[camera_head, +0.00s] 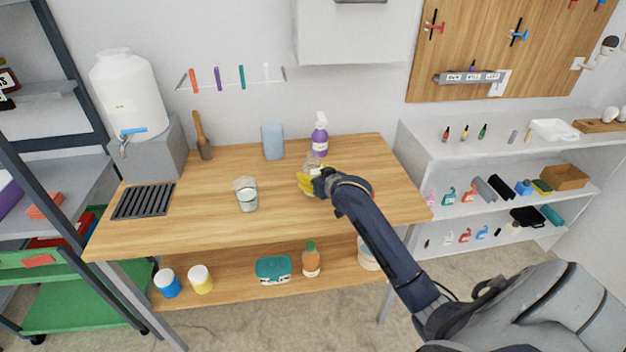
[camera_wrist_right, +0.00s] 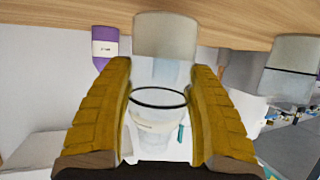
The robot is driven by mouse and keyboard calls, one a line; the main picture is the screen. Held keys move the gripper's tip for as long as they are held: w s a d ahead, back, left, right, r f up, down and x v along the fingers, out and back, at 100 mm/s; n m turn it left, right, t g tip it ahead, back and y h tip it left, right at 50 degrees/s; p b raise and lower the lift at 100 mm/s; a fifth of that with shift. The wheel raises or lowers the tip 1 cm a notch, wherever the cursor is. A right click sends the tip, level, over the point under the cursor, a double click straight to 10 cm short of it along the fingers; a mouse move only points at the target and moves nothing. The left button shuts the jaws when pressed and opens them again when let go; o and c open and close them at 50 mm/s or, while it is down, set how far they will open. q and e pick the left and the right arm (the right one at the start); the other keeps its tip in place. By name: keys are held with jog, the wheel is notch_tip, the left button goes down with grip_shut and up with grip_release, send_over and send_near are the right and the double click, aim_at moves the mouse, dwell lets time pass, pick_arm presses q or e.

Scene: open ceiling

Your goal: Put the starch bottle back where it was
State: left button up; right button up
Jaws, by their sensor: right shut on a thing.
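My right gripper (camera_head: 308,183) has yellow fingers and is over the right half of the wooden table. In the right wrist view the right gripper (camera_wrist_right: 165,105) is shut on a clear container (camera_wrist_right: 158,115) with a dark ring and a small pale label. I cannot read the label, so I cannot confirm that it is the starch bottle. Its clear top shows just above the fingers in the head view (camera_head: 313,162); the rest is hidden. I cannot tell whether it touches the table. My left gripper is not in view.
On the wooden table (camera_head: 190,222) stand a purple spray bottle (camera_head: 320,138), a light blue container (camera_head: 272,142), a glass jar (camera_head: 246,196) and a dark grate (camera_head: 145,201). A white water tank (camera_head: 128,92) stands at the back left. The table's front middle is clear.

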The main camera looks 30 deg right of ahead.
jog(key=shift+f, duration=0.65)
jog(key=shift+f, duration=0.15)
jog(key=o, duration=1.4)
jog(key=shift+o, duration=0.2)
jog(key=shift+s+r, duration=0.1)
jog(key=shift+r, duration=0.1)
jog(key=d+v, duration=0.1)
jog(key=v, duration=1)
jog(key=shift+s+a, duration=0.4)
jog(key=shift+a, duration=0.1)
jog(key=shift+r, duration=0.1)
